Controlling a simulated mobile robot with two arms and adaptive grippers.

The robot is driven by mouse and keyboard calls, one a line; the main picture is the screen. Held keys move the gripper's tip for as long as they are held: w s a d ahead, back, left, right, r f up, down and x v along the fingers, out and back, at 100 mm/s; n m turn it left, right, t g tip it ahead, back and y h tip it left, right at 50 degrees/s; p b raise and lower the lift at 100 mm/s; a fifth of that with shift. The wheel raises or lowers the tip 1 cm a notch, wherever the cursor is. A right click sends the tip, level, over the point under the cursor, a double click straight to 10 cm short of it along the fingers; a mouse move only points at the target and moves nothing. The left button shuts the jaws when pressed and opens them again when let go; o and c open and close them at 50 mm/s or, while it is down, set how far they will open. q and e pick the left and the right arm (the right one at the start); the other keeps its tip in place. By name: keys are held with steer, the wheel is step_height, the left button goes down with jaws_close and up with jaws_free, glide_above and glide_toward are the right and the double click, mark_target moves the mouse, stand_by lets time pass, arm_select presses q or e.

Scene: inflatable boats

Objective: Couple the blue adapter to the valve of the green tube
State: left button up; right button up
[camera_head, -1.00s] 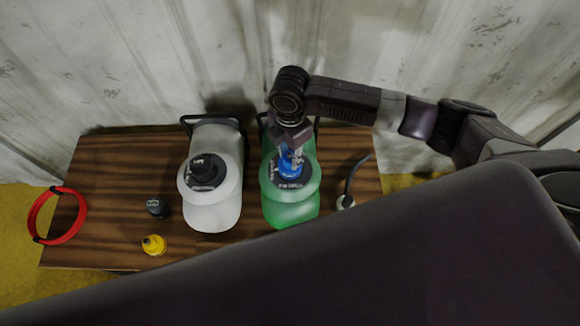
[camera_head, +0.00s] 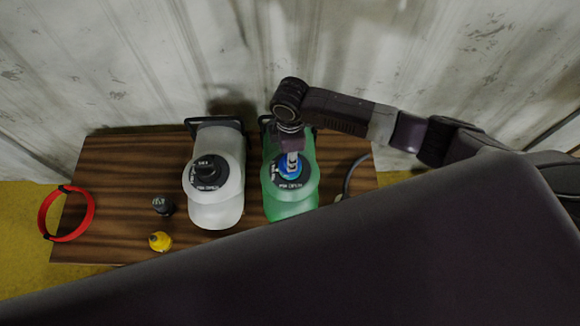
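The green tube (camera_head: 290,205) lies on the wooden table, with a dark valve collar (camera_head: 291,184) on its upper side. The blue adapter (camera_head: 284,166) is at the middle of that collar, over the valve. Whether it is fully seated cannot be seen. My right gripper (camera_head: 293,161) reaches down from above, with its light fingers at the adapter. It appears shut on the adapter, which the fingers partly cover. My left gripper is not in view.
A white tube (camera_head: 216,212) with a dark valve lies to the left. A small dark adapter (camera_head: 162,205), a yellow adapter (camera_head: 160,241) and a red ring (camera_head: 86,215) are farther left. A dark hose (camera_head: 348,180) lies right of the green tube. My dark body hides the lower right.

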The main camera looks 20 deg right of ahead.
steer(key=shift+m, duration=0.9)
steer(key=o, duration=1.3)
step_height(320, 180, up, 12)
steer(key=shift+r, duration=0.1)
